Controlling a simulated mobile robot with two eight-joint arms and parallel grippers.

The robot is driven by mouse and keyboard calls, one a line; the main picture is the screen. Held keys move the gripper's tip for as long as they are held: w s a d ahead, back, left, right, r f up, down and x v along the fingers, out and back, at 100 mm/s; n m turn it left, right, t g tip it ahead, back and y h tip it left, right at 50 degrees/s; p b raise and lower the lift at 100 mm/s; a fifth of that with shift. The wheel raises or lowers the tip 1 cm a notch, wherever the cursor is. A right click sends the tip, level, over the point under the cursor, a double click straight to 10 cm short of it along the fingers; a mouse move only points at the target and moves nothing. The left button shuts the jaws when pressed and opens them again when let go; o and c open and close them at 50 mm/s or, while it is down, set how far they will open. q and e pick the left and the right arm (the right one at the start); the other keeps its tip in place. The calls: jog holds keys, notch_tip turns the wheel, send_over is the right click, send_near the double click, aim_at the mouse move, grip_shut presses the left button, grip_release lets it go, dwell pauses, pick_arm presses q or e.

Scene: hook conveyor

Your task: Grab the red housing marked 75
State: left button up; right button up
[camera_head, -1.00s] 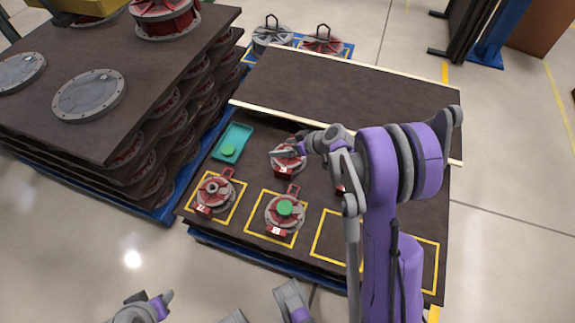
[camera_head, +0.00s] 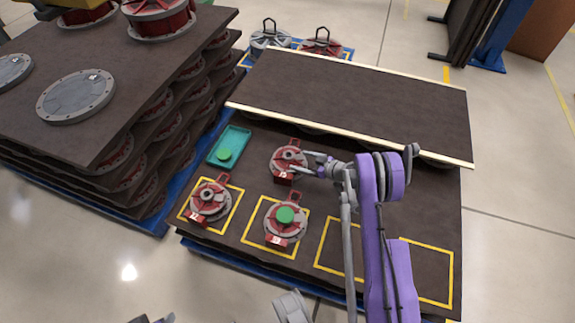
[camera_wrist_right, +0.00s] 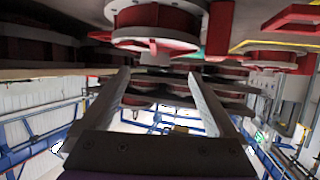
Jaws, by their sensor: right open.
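The red housing marked 75 (camera_head: 289,158) stands on the dark table behind the yellow squares, its label facing front. My right gripper (camera_head: 306,161) is open at its right side, fingers pointing left towards it. One fingertip is close to its edge; contact cannot be told. In the right wrist view, two spread grey fingers (camera_wrist_right: 162,92) have nothing between them, and a red and grey housing (camera_wrist_right: 155,25) shows at the top. Two similar housings stand in yellow squares: one at the left (camera_head: 210,201) and one with a green top (camera_head: 286,219). Only a bit of my left gripper (camera_head: 155,319) shows at the bottom edge.
A teal tray (camera_head: 240,135) with a green disc lies left of the housing. A raised dark board (camera_head: 350,95) with pale edges runs behind it. A tall stack of boards (camera_head: 140,65) with red parts stands at the left. Two yellow squares at right are partly hidden by my arm.

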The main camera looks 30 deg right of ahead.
aim_at(290, 155)
jog(key=x, duration=0.1)
jog(key=b+x, duration=0.1)
jog(key=x, duration=0.3)
jog(key=shift+w+d, duration=0.25)
jog(key=shift+w, duration=0.1)
grip_shut()
